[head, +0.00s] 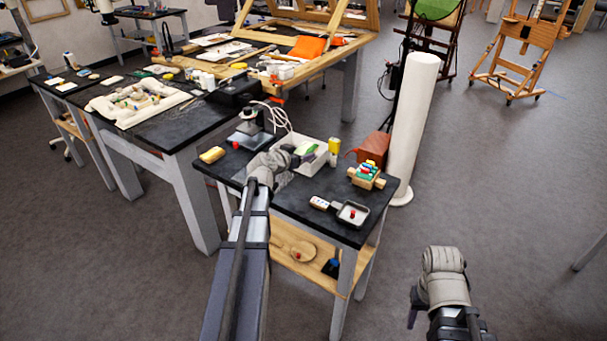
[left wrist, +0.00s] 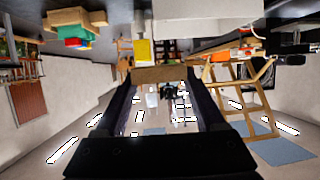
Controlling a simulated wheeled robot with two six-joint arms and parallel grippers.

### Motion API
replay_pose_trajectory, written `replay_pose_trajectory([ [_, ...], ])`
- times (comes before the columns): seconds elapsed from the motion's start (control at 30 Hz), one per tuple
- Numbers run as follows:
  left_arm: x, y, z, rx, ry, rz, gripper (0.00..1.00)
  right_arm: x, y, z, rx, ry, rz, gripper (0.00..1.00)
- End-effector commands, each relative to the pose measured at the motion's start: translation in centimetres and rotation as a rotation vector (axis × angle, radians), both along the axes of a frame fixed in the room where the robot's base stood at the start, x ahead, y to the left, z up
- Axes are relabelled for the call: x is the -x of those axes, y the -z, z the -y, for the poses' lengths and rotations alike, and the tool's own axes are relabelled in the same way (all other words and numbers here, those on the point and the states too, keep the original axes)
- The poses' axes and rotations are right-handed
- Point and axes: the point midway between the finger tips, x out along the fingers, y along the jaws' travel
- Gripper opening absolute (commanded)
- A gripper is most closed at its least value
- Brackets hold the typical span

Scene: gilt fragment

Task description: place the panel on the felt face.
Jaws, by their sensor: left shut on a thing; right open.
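My left gripper (head: 296,156) reaches over the small black-topped table, beside a white box (head: 318,160). In the left wrist view its two dark fingers (left wrist: 158,88) are shut on a flat brown panel (left wrist: 158,74), which spans the gap between the fingertips. In the head view the panel is too small or hidden to make out. My right gripper (head: 413,306) hangs low at the right over the floor, away from the table, open.
A tall white roll (head: 414,125) stands behind.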

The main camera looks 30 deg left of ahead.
Motion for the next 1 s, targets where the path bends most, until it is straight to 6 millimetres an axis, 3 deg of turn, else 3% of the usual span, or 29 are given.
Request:
replay_pose_trajectory([
  [0.2, -0.1, 2.7, 4.9, 0.0, 0.064, 0.0, 0.16, 0.0, 2.7, 0.0, 0.0, 0.0, 0.0, 0.5],
  [0.3, -0.1, 3.2, 6.5, 0.001, 0.085, 0.0, 0.16, 0.0, 3.2, 0.0, 0.0, 0.0, 0.0, 0.5],
  [0.47, -0.2, 3.3, 6.5, 0.0, 0.086, 0.0, 0.16, 0.0, 3.3, 0.0, 0.0, 0.0, 0.0, 0.5],
  [0.83, -0.2, 8.4, 6.4, -0.001, 0.085, 0.001, 0.16, 0.0, 8.4, 0.0, 0.0, -0.001, 0.0, 0.5],
  [1.0, -0.2, 9.3, 6.4, 0.0, 0.084, 0.001, 0.16, 0.0, 9.3, 0.0, 0.0, -0.001, 0.0, 0.5],
])
